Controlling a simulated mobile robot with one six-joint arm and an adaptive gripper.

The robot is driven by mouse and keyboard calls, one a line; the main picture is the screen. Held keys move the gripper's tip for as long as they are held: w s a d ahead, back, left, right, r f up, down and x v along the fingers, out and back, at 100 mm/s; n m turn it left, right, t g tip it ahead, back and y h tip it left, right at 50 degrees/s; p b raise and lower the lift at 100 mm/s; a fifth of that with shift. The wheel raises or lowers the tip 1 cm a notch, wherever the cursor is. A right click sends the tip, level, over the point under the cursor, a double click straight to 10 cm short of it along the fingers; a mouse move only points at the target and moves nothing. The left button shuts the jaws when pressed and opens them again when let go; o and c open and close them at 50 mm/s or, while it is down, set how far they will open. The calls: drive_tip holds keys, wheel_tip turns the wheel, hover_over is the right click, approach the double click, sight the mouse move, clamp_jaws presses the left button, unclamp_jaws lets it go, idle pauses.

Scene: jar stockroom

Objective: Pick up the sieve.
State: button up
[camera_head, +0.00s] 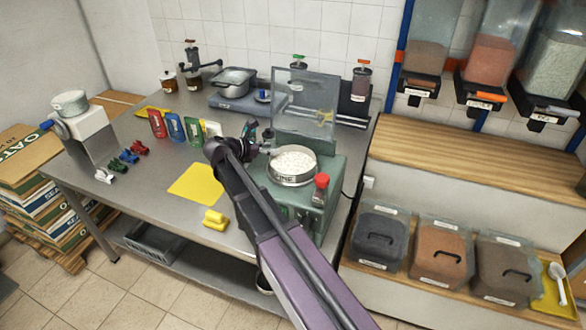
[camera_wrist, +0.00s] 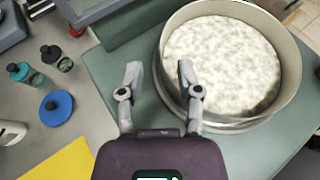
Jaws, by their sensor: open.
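The sieve (camera_head: 292,180) is a round, pale metal ring holding white, lumpy powder. It sits level on top of a green machine (camera_head: 325,200), and in the wrist view the sieve (camera_wrist: 160,62) fills the upper right. My gripper (camera_head: 264,149) is at the sieve's left rim in the head view. In the wrist view my gripper (camera_wrist: 160,75) is open, with the left fingertip outside the rim and the right fingertip over its inner side. The near-left rim edge appears between the fingers. I cannot tell whether either finger touches it.
A clear guard (camera_head: 305,100) stands up behind the sieve, and a red knob (camera_head: 321,181) is at the machine's front right. Dark-capped bottles (camera_wrist: 50,55) and a blue disc (camera_wrist: 56,108) stand beside the machine.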

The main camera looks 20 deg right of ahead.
sight(279, 149)
drive_tip(key=shift+b+x, duration=0.7)
drive_tip(key=shift+x, duration=1.4)
drive_tip(key=shift+s, duration=0.15)
clamp_jaws()
